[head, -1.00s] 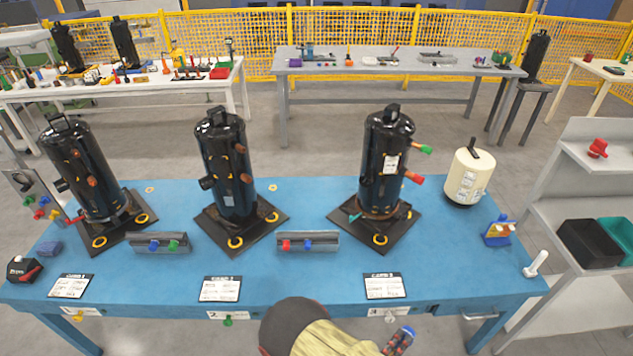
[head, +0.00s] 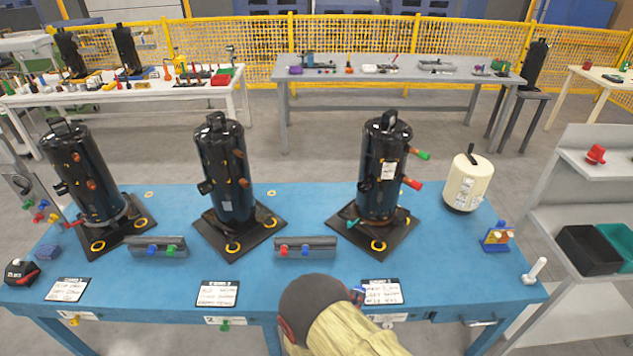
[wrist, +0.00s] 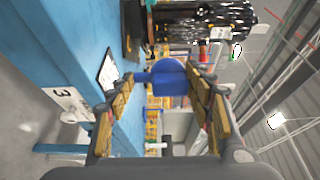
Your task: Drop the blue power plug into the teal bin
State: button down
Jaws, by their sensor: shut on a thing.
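The blue power plug (wrist: 168,82) is held between the fingertips of my gripper (wrist: 165,88) in the wrist view. In the head view only a small part of my gripper (head: 357,295) shows, at the front edge of the blue table beside the third card, with my own arm hiding the rest. The teal bin (head: 618,238) stands on the grey shelf unit at the far right, cut off by the picture edge. It is well apart from my gripper.
A black bin (head: 588,250) stands left of the teal bin. Three black compressors, the right one (head: 383,170) nearest my gripper, stand on the blue table (head: 310,265). The table's front right is mostly clear.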

jog(key=w+d+r+m+h, duration=0.1)
jog(key=w+d+r+h, duration=0.1)
jog(key=w+d+r, duration=0.5)
jog(key=shift+w+d+r+g, duration=0.35)
jog(key=shift+w+d+g, duration=0.05)
jog(key=shift+w, duration=0.2)
